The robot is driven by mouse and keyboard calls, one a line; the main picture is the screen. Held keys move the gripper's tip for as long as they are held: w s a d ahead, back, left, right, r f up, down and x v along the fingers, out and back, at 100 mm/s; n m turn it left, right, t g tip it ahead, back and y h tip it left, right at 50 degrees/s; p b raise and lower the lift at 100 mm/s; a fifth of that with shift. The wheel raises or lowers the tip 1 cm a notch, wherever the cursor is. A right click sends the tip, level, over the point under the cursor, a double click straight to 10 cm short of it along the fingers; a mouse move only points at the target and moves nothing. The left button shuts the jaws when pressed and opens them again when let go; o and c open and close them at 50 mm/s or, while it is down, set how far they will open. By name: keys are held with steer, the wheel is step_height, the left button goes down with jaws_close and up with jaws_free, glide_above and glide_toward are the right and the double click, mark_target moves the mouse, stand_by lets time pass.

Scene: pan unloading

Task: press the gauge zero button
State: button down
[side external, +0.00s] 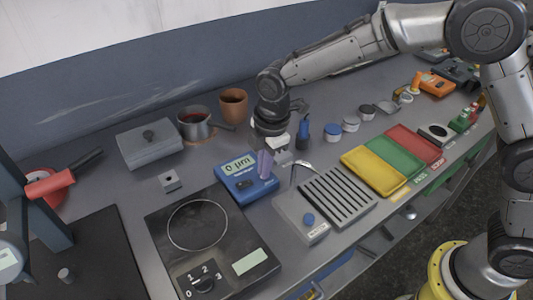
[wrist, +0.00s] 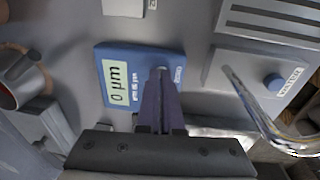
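The gauge (side external: 236,172) is a blue box with a pale display reading 0 µm, lying on the grey bench. It also shows in the wrist view (wrist: 120,100), with a small white label at its right end. My gripper (side external: 264,167) has purple fingers, which come down over the gauge's right part in the side view. In the wrist view my gripper (wrist: 158,74) looks shut, its fingers together with nothing between them. The fingertips are at a small pale round spot beside the label, mostly hidden behind them. I cannot tell whether they touch it.
A slatted grey unit (side external: 338,197) with a blue button (side external: 309,219) and a curved metal spout (wrist: 247,105) stands close to the right. A pot (side external: 194,124) and a brown cup (side external: 233,104) stand behind.

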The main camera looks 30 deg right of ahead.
step_height(320, 180, up, 14)
steer(key=s, duration=0.1)
steer(key=shift+d, duration=0.3)
steer(key=shift+s, duration=0.1)
stand_by(0.5)
steer(key=s+d+r+m+t, duration=0.2)
steer(key=s+d+r+m, duration=0.1)
steer(key=s+d+r, duration=0.3)
steer(key=s+d+r+m+t, duration=0.15)
steer(key=s+d+r, duration=0.25)
steer(key=d, duration=0.5)
steer(key=s+d+f+m, duration=0.3)
steer(key=s+f+m, duration=0.2)
steer(key=s+m, duration=0.1)
steer(key=s+d+f+m, duration=0.2)
steer(key=s+f+m, duration=0.3)
steer(key=s+m, duration=0.2)
steer(key=shift+s+d+f+t+h, duration=0.3)
steer(key=shift+s+d+f+t, duration=0.15)
steer(key=shift+s, duration=0.7)
